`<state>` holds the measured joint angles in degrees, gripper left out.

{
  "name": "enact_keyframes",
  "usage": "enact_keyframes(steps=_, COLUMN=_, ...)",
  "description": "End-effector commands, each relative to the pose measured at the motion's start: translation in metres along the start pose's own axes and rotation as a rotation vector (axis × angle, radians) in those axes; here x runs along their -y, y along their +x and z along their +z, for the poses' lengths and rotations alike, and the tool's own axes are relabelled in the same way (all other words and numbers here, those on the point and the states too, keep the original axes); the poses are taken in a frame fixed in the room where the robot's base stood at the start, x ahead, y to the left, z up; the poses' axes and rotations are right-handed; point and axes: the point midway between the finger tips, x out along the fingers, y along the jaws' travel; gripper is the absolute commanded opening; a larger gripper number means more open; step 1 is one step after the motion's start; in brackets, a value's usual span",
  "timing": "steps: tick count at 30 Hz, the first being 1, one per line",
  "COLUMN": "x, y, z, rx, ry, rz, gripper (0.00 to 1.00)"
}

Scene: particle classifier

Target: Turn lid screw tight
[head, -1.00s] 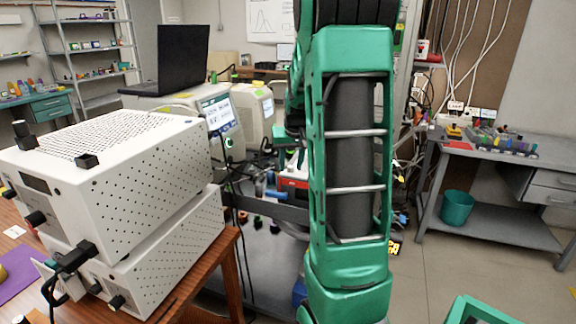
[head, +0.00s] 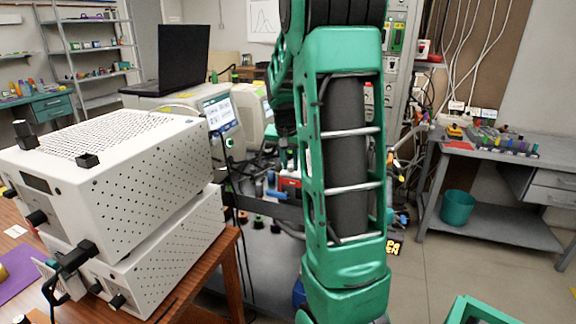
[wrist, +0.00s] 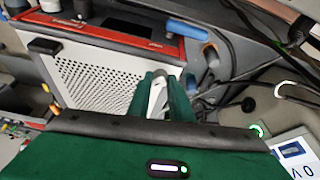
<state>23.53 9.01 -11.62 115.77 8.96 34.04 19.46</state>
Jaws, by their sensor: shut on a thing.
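In the wrist view my gripper (wrist: 160,88) has its two green fingers close together in front of a device. A small pale piece (wrist: 158,98) shows between the fingers. I cannot tell for sure that it is the lid screw. The device has a red-edged top (wrist: 110,34) and a white perforated side panel (wrist: 95,80). In the head view part of the red and white device (head: 290,184) shows behind my green arm. My gripper's fingertips cannot be made out there.
A blue handle (wrist: 187,29) and cables lie close to the fingers at the right. A dark-capped knob (wrist: 44,46) is at the left. Two stacked white boxes (head: 130,185) stand on a wooden table at the left. A grey workbench (head: 500,150) stands at the right.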

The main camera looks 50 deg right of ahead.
Motion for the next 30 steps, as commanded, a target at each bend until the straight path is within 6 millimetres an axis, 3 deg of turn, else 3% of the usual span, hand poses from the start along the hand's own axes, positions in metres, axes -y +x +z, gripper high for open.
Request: enact_keyframes(steps=30, x=0.0141, y=0.0025, z=-0.0026, rx=0.005, ry=0.882, rz=0.366, gripper=0.00)
